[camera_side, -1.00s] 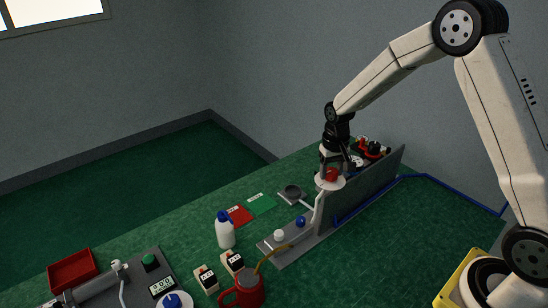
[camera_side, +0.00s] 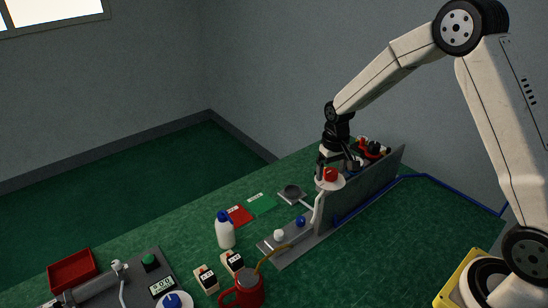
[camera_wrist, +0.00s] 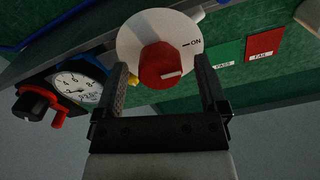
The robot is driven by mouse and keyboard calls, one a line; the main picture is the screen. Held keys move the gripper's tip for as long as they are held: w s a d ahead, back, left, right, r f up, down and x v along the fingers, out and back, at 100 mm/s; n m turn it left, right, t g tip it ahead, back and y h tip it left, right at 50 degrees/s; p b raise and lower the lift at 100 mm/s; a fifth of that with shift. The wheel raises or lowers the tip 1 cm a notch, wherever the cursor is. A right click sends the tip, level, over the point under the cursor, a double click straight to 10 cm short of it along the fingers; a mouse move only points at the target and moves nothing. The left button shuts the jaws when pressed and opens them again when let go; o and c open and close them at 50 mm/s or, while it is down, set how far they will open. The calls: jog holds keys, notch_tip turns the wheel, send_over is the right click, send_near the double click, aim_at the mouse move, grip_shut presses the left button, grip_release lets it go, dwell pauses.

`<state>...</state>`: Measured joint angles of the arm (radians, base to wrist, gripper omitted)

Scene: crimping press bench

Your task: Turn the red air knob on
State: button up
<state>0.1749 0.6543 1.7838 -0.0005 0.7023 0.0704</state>
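The red air knob (camera_wrist: 163,65) stands on a round white dial (camera_wrist: 130,40) marked ON at its right. A white mark on the knob's face points right, roughly in line with the ON tick. In the side view the red knob (camera_side: 331,174) sits on the white disc near the end of the grey upright panel. My gripper (camera_wrist: 161,72) is open, with one finger on each side of the knob and a gap at both sides. In the side view my gripper (camera_side: 335,166) is just above the knob.
A pressure gauge (camera_wrist: 75,88) and a black-and-red fitting (camera_wrist: 38,104) are beside the dial. Green PASS (camera_wrist: 226,55) and red FAIL (camera_wrist: 263,43) cards lie to the right. The grey panel (camera_side: 360,190) stands close by.

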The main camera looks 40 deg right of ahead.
aim_at(332, 174)
jog(key=shift+r, duration=0.1)
jog(key=shift+r, duration=3.8)
jog(key=shift+s+a, duration=0.1)
jog(key=shift+s, duration=0.05)
jog(key=shift+s+a, duration=0.35)
jog(key=shift+s, duration=0.15)
jog(key=s+a+f+n+t, duration=0.1)
jog(key=s+a, duration=0.2)
jog(key=s, duration=0.5)
jog(key=s+a+f+n+t, duration=0.1)
jog(key=s+a, duration=0.3)
jog(key=s, duration=0.4)
jog(key=shift+n+t, duration=0.3)
jog(key=shift+n, duration=0.1)
